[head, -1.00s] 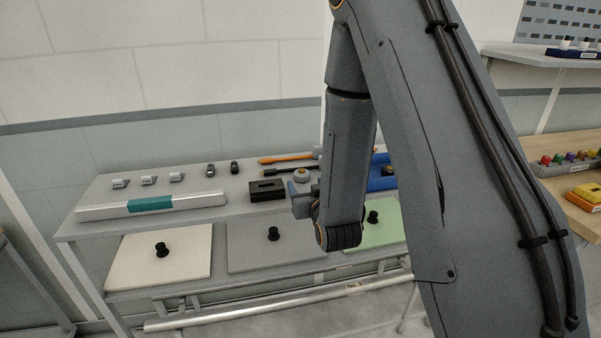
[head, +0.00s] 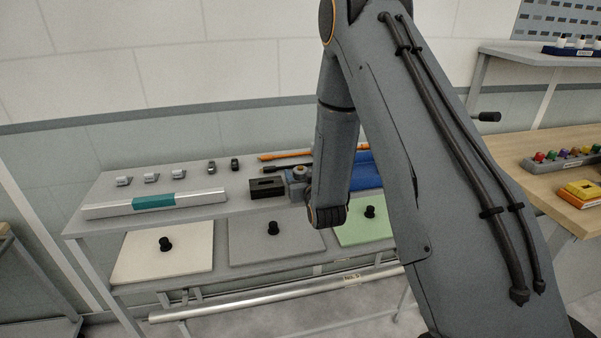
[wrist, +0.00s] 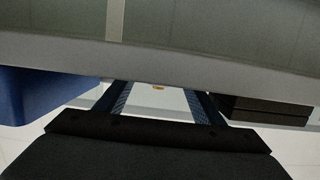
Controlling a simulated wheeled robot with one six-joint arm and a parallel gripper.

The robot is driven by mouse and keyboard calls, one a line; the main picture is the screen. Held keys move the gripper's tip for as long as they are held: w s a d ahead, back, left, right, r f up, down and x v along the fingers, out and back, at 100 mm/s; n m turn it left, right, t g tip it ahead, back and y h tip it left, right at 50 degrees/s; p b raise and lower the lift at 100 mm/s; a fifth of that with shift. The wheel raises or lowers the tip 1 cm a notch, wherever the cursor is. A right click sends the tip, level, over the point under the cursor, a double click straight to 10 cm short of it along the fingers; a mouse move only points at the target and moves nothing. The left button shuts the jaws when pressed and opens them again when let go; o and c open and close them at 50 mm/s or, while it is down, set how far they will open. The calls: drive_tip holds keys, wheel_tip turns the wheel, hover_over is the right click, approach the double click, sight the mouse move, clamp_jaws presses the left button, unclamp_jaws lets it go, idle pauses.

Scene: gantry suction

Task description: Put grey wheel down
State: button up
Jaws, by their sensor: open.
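My gripper (head: 296,187) is low over the table, directly in front of the wheel in the head view and partly covered by my arm. In the wrist view my gripper (wrist: 158,103) has its two fingers spread, with a pale surface and a small orange spot between them. No wheel is clearly seen between the fingers. I cannot tell whether a finger touches the wheel.
A blue bin (head: 366,176) stands to the right, partly behind my arm. An orange-handled tool (head: 283,155) lies behind. A silver bar with a teal band (head: 153,202) lies at left. Panels with black knobs, including a white one (head: 140,255), are in front, lower down.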

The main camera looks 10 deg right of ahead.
drive_tip(key=c, duration=1.2)
drive_tip(key=shift+c, duration=0.4)
drive_tip(key=shift+r, duration=0.2)
